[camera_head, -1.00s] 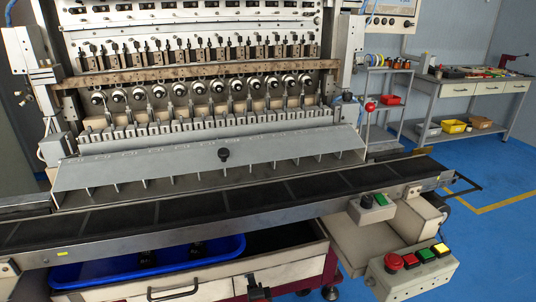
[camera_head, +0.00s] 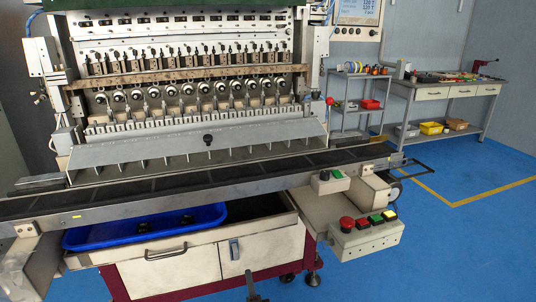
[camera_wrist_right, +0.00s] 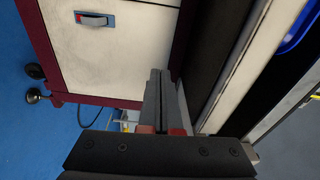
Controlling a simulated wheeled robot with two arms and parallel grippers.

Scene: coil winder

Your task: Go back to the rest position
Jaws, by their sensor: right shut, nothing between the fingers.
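The coil winder (camera_head: 205,85) fills the left and middle of the head view. My right gripper (camera_head: 251,274) shows as a small dark shape at the bottom edge of the head view, in front of the winder's lower cabinet. In the right wrist view its two fingers (camera_wrist_right: 163,100) are together with nothing between them. My left gripper does not show in the head view.
A blue tray (camera_head: 100,236) with small dark parts sits in the open drawer under the conveyor (camera_head: 200,178). A button box (camera_head: 365,238) juts out at the right. A workbench (camera_head: 440,92) stands at the back right. The blue floor (camera_head: 470,245) is clear at the right.

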